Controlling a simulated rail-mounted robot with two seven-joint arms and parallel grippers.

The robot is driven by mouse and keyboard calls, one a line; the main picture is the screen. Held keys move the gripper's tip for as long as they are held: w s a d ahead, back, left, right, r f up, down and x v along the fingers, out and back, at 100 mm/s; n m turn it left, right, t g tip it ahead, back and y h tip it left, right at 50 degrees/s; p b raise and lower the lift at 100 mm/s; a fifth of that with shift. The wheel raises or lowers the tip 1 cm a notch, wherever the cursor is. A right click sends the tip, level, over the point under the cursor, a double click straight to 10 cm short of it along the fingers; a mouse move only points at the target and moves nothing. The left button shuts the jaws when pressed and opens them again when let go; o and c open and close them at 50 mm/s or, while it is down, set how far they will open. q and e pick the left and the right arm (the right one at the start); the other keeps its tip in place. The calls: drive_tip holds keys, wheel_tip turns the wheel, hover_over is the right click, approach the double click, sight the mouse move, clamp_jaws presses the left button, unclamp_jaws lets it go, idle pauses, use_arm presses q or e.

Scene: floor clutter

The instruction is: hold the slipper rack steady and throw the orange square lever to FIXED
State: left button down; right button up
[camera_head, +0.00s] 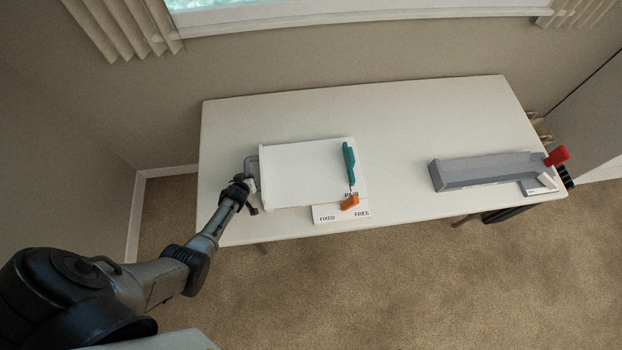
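The white slipper rack (305,172), a low box with a grey handle (251,163) on its left side, sits on the left half of the table. The orange lever (349,202) is at its front right, above a white plate (328,215) marked FIXED at left and FREE at right. The lever is nearer FREE. A teal piece (349,163) stands at the rack's right edge, behind a PAIR label. My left gripper (249,196) is at the handle, close beside the rack's left side; its fingers are too small to tell whether they grip it. My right gripper is out of view.
A long grey tray (490,170) with a red piece (557,156) at its right end stands on the right of the white table (410,120). The table is clear between rack and tray. A wall and window are behind.

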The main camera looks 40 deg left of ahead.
use_arm(q)
drive_tip(key=shift+w+d, duration=0.1)
drive_tip(key=shift+d, duration=0.05)
idle(0.6)
drive_tip(key=shift+f, duration=0.2)
idle(2.5)
drive_tip(key=c, duration=1.4)
unclamp_jaws()
drive_tip(key=shift+r, duration=0.1)
drive_tip(key=o, duration=0.6)
drive_tip(key=shift+c, duration=0.2)
drive_tip(key=v, duration=1.2)
